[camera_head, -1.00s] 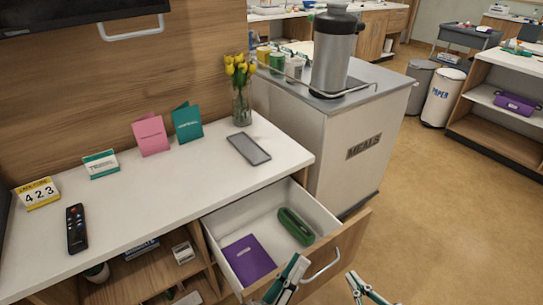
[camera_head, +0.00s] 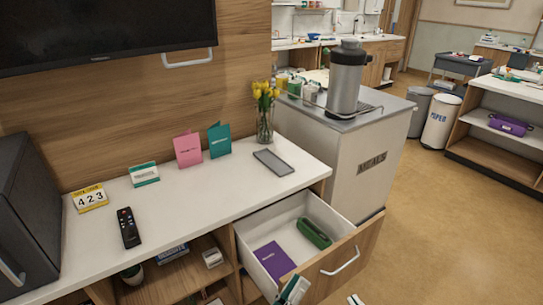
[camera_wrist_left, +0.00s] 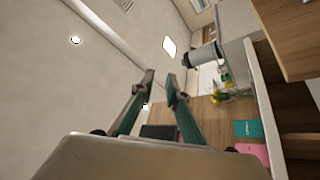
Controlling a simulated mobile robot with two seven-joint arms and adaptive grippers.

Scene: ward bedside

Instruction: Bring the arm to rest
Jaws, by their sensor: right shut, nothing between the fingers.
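My left gripper (camera_head: 293,289) shows at the bottom edge of the head view, in front of the open drawer (camera_head: 341,250). In the left wrist view its two green-sided fingers (camera_wrist_left: 160,80) stand apart with nothing between them, so it is open and empty. My right gripper (camera_head: 355,299) shows only as a small tip at the bottom edge, to the right of the left one and in front of the drawer. It is shut and empty, and most of it is out of view.
The open drawer holds a purple booklet (camera_head: 273,261) and a green case (camera_head: 314,233). The white counter (camera_head: 205,201) bears a remote (camera_head: 129,228), a calendar (camera_head: 90,198), cards, a grey tablet (camera_head: 273,162) and tulips (camera_head: 265,110). A meals cabinet (camera_head: 350,185) stands behind. Floor at right is clear.

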